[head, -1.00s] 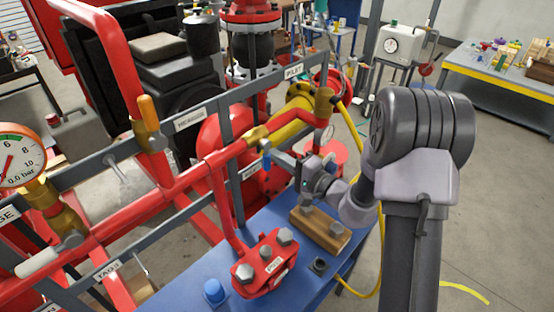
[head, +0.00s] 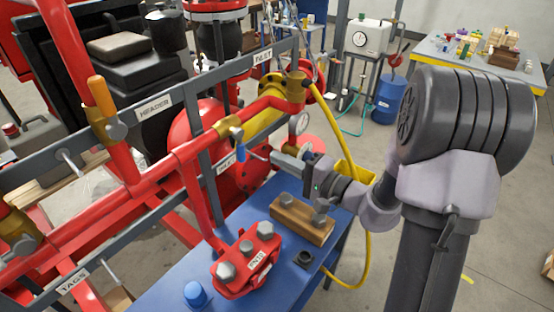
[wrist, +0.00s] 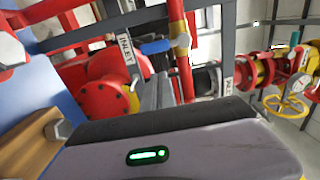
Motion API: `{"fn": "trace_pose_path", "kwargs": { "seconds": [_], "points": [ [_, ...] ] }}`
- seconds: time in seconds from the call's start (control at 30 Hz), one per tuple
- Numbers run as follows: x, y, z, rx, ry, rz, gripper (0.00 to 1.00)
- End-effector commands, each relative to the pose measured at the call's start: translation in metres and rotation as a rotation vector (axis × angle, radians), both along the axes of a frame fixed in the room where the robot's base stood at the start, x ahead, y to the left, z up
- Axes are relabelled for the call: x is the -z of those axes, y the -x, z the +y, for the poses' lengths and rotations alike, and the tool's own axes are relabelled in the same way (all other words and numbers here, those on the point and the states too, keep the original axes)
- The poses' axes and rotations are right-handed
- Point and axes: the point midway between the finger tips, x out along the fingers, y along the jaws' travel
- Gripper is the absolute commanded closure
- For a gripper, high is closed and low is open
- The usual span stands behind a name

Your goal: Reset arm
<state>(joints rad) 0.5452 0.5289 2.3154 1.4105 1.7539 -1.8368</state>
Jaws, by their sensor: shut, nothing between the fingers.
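My gripper (head: 280,156) is in the head view, at the end of my grey arm, in front of the red pipework and above the blue bench (head: 165,285). Its fingers are together with nothing between them, pointing left and away. They also show in the wrist view (wrist: 150,95), pointing at the red and yellow pipework. The blue-handled valve (head: 237,138) is just left of the fingertips in the head view. I cannot tell whether the fingers touch any pipe. My arm hides part of the floor at the right.
On the bench are a wooden block with bolts (head: 300,222), a red bolted flange (head: 245,262) and a blue cap (head: 195,294). A small gauge (head: 299,123) stands behind my gripper. A yellow hose (head: 366,240) hangs beside the bench. Open floor lies at the right.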

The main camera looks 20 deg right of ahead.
Motion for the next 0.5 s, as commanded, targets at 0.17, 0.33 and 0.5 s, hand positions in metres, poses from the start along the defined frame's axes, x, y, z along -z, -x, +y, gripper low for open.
{"fn": "trace_pose_path", "kwargs": {
  "seconds": [0.17, 0.33, 0.5],
  "points": [
    [0.0, 0.0, 0.0, 0.0, 0.0, 0.0, 1.0],
    [-0.011, 0.014, 0.03, -0.105, 0.016, 0.03, 1.0],
    [-0.021, 0.129, 0.141, -0.537, 0.267, 0.294, 1.0]
  ]
}}
